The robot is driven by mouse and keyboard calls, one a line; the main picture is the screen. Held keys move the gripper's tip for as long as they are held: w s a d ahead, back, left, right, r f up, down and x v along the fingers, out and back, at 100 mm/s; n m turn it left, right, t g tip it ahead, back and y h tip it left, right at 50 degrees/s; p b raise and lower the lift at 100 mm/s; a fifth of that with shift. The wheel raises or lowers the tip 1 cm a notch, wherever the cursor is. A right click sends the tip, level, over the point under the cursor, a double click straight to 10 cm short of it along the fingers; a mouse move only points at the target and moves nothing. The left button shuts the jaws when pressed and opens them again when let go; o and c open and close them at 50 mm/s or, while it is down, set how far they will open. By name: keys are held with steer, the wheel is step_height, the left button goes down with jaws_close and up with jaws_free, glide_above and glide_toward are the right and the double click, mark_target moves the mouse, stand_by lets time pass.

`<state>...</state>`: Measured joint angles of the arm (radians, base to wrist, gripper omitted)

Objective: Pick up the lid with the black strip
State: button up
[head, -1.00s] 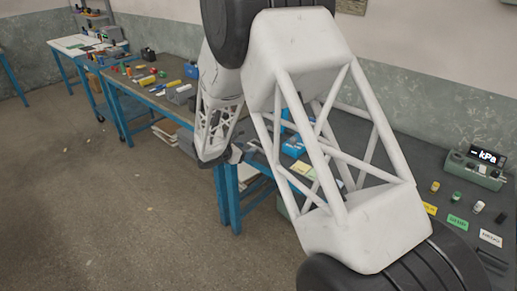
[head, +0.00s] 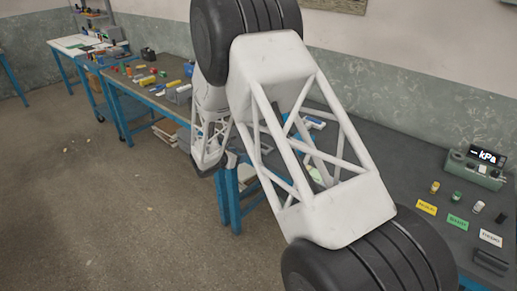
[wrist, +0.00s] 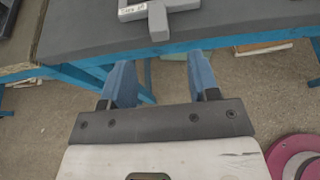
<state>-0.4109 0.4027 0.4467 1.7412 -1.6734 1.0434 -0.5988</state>
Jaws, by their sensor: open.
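No lid with a black strip can be made out in either view; my arm covers part of the bench in the head view. My gripper (wrist: 158,60) shows in the wrist view with its two blue fingers apart and nothing between them. It is just off the front edge of a dark bench top (wrist: 90,25), with floor visible between and below the fingers. A grey piece with a white label (wrist: 160,18) lies on that bench top, beyond the fingertips.
The right bench holds a yellow cylinder (head: 435,187), a green one (head: 457,197), a white one (head: 478,206), coloured label cards (head: 457,222) and a kPa gauge box (head: 477,167). The left bench (head: 125,83) carries several small parts. Floor (head: 110,200) is open at left.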

steer(key=shift+w+d+f, duration=0.15)
steer(key=shift+w+d, duration=0.15)
steer(key=shift+x, duration=2.6)
steer(key=shift+a+f, duration=0.1)
steer(key=shift+f, duration=0.05)
jaws_close()
